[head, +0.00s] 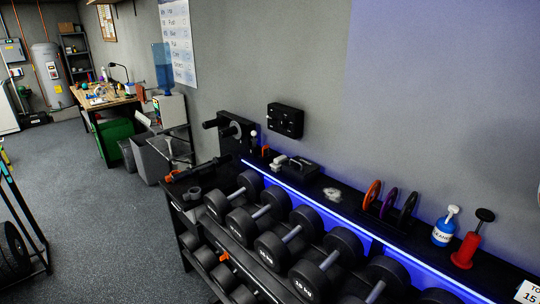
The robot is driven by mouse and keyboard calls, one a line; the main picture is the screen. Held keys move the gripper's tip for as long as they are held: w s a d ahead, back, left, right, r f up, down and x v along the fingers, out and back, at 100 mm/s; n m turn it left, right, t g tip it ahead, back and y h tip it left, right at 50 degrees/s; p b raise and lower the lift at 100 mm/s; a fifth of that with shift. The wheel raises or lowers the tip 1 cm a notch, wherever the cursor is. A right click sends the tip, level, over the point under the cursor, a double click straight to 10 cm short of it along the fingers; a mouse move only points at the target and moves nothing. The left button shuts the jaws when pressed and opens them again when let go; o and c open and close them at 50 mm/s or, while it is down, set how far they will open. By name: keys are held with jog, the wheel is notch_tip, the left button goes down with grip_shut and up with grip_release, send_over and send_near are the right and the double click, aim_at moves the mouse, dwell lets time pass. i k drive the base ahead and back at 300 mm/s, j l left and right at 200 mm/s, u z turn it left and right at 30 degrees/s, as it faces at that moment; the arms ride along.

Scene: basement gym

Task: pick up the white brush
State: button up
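A small white object (280,160) lies on the black top shelf of the dumbbell rack, at the left of a black box-like item (301,169). It may be the white brush, but it is too small to tell. A whitish patch (333,194) lies further right on the same shelf; it looks like spilled powder or chalk. My gripper is not in view.
Several black dumbbells (315,272) fill the rack below the top shelf. Grey floor (90,215) is open at left; a workbench (112,102) stands behind.

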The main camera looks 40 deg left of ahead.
aim_at(276, 166)
jog(key=i+j, duration=0.15)
jog(key=j, duration=0.4)
jog(key=i+j, duration=0.15)
jog(key=j, duration=0.4)
jog(key=i+j, duration=0.15)
jog(key=j, duration=0.4)
jog(key=i+j, duration=0.15)
jog(key=j, duration=0.35)
jog(key=i+j, duration=0.15)
jog(key=j, duration=0.4)
jog(key=i+j, duration=0.15)
jog(key=j, duration=0.4)
jog(key=i+j, duration=0.15)
jog(key=j, duration=0.4)
jog(key=i+j, duration=0.15)
jog(key=j, duration=0.4)
